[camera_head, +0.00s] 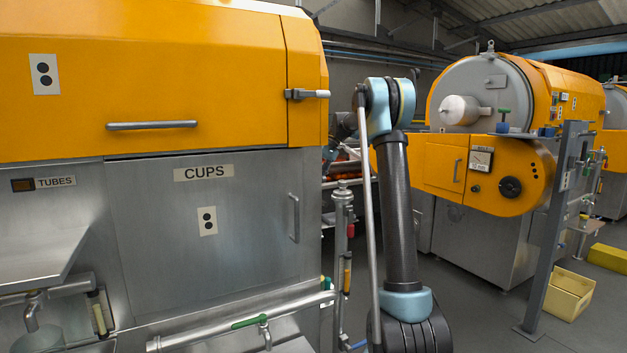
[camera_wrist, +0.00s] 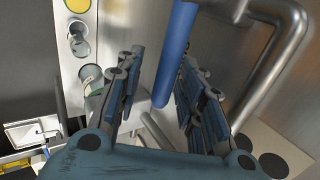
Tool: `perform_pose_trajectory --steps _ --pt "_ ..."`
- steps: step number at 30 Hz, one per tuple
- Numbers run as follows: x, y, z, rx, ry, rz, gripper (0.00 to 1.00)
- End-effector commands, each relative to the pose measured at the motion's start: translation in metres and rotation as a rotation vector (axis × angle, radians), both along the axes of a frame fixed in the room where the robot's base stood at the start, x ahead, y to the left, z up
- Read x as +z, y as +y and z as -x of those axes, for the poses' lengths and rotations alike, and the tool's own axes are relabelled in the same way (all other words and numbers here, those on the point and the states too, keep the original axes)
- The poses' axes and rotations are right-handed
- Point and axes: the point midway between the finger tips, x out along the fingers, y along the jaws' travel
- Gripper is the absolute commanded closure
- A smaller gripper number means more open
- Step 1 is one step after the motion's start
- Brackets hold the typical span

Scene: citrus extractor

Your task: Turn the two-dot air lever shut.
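A blue lever handle (camera_wrist: 176,55) runs down through the middle of the wrist view, its rounded lower end between the fingers of my gripper (camera_wrist: 160,68). The fingers stand apart on either side of the handle, and I see no clear contact. A pale plate with dark round dots (camera_wrist: 292,150) shows at lower right of the wrist view, partly behind the right finger. The valve body that the handle belongs to is not clearly seen. In the head view my gripper is hidden; only my arm shows.
A bent metal pipe (camera_wrist: 270,68) lies close right of my gripper. A pale panel with a yellow button (camera_wrist: 78,5) is at upper left. In the head view, a green-handled lever (camera_head: 250,321) sits on the front pipe, below the CUPS panel (camera_head: 150,225).

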Motion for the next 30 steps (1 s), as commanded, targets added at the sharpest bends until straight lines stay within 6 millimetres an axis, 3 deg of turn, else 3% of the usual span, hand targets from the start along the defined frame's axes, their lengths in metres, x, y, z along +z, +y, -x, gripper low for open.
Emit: perform_pose_trajectory --steps 8,21,30 --pt "0.007 -0.003 -0.001 0.001 0.001 -0.001 0.65" --pt "0.07 -0.042 -0.024 -0.001 0.0 0.0 0.65" --pt "0.095 -0.057 -0.032 0.0 0.002 0.0 0.65"
